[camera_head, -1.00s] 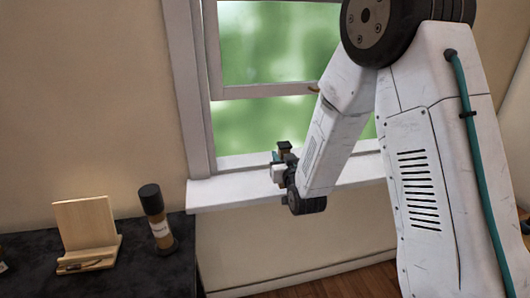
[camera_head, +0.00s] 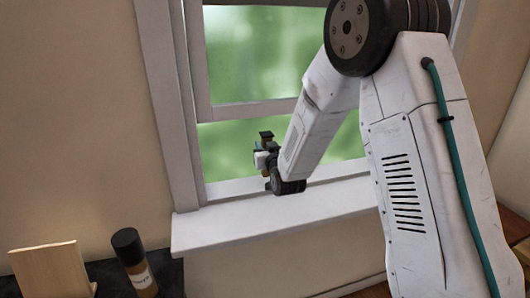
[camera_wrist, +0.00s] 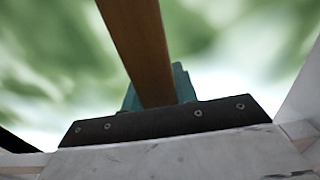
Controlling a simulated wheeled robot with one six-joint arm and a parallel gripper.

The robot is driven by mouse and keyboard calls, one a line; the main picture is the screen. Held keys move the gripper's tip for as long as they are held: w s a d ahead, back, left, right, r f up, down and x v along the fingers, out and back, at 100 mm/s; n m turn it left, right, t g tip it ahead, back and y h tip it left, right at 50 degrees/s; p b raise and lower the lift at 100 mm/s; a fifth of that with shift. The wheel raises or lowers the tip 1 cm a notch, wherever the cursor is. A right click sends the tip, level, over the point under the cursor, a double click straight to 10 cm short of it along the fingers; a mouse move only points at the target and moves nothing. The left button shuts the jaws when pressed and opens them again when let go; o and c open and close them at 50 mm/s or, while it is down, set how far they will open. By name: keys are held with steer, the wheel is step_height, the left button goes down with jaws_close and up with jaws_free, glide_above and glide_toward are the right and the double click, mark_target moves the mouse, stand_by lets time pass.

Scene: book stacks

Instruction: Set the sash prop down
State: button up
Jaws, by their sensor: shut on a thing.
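The sash prop, a brown wooden bar (camera_wrist: 135,40), runs from the top of the wrist view down into my gripper (camera_wrist: 157,92). The teal finger pads show behind and beside it, and the jaws are shut on it. In the head view my gripper (camera_head: 264,152) is small, in front of the window opening and above the window sill (camera_head: 250,222). Only a little brown shows there between the dark and teal parts. The prop's far end is out of the wrist view. I cannot tell whether the prop touches the sill or the sash.
The window's sash rail (camera_head: 245,110) crosses above my gripper, with green glow above and below it. A dark counter at lower left bears a brown bottle with a black cap (camera_head: 133,262) and a wooden stand (camera_head: 52,268). The sill's left part is clear.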

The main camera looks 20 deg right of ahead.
steer(key=shift+w+d+f, duration=0.1)
steer(key=shift+d+f, duration=0.05)
steer(key=shift+f, duration=0.7)
steer(key=shift+d+f, duration=0.15)
steer(key=shift+f, duration=0.7)
steer(key=shift+f, duration=0.15)
steer(key=o, duration=1)
steer(key=shift+o, duration=0.2)
